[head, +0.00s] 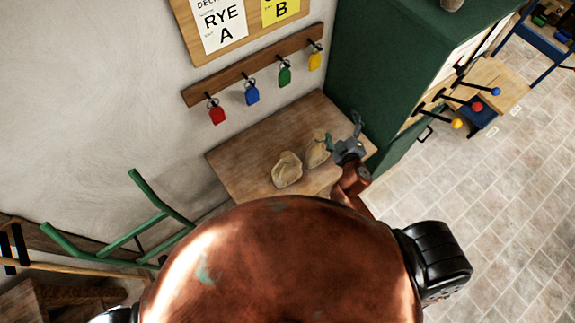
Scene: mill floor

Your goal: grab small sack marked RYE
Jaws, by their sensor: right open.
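Two small tan sacks stand side by side on a wooden table (240,160) against the wall. The left sack (287,170) stands apart from my gripper. The right sack (316,150) is right beside my right gripper (343,131). No marking can be read on either sack from here, so I cannot tell which one is RYE. My right gripper is open, with its fingers at the upper right of the right sack. One finger overlaps the sack's edge in the picture, and I cannot tell if they touch. My left gripper is not in view.
A green cabinet (385,70) stands close to the table's right side. Coloured tags hang from a key rack (250,68) above the table, below a notice board (190,35). A green metal frame (150,215) is at left. The tiled floor (480,190) at right is clear.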

